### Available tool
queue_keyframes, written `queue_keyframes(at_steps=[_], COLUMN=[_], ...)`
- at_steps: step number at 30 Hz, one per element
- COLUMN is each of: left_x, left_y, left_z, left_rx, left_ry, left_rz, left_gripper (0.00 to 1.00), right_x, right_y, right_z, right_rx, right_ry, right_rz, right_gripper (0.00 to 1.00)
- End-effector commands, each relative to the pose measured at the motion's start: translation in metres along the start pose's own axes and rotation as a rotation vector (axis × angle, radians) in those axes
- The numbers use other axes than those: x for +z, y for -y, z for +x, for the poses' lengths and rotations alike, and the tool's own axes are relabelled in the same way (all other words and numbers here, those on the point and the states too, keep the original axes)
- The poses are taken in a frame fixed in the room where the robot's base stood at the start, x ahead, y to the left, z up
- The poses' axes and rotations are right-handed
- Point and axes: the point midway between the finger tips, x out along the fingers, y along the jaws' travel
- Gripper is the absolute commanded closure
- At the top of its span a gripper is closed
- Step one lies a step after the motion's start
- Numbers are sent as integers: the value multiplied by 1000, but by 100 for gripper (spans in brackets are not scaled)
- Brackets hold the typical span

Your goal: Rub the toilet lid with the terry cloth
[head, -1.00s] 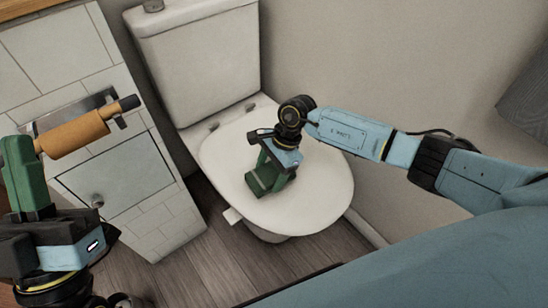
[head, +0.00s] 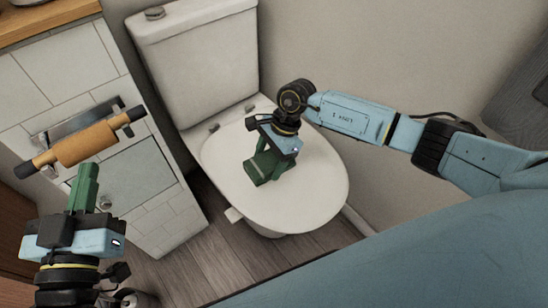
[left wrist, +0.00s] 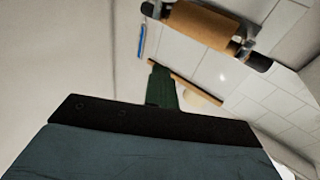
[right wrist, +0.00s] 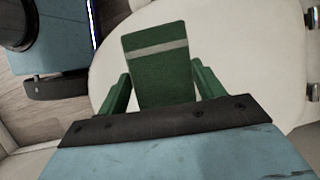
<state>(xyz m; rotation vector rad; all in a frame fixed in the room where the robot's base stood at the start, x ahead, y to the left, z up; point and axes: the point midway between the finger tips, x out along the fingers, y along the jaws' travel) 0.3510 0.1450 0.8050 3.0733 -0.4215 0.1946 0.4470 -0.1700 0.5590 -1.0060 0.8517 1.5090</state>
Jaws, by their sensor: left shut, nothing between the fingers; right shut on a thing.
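The white toilet lid (head: 312,190) is down on the toilet; it also shows in the right wrist view (right wrist: 262,62). My right gripper (head: 268,160) is over the middle of the lid, shut on the terry cloth (head: 258,170). The cloth is green with a pale stripe, clear between the fingers in the right wrist view (right wrist: 157,72). It appears at the lid surface; I cannot tell whether it touches. My left gripper (head: 88,172) is shut and empty, left of the toilet; its fingers also show in the left wrist view (left wrist: 160,82).
A tan roll on a dark-ended holder (head: 86,146) is on the tiled cabinet wall (head: 62,60), just beyond my left gripper. The toilet tank (head: 200,65) stands behind the lid. A plain wall (head: 370,50) is at the right. Wood floor (head: 215,265) lies in front.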

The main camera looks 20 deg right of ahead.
Motion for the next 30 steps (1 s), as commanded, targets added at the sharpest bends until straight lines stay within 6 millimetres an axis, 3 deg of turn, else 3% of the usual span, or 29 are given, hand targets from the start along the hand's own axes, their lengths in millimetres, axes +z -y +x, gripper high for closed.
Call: queue_keyframes(at_steps=[17, 30], left_x=[47, 51], left_y=[10, 11], left_z=[-11, -13], left_rx=[-25, -27], left_ry=[301, 321], left_rz=[9, 9], left_gripper=[100, 100], right_x=[6, 6], right_y=[0, 0], right_z=[-16, -17], right_rx=[-1, -1], right_ry=[1, 1], right_rz=[1, 1], right_gripper=[51, 51])
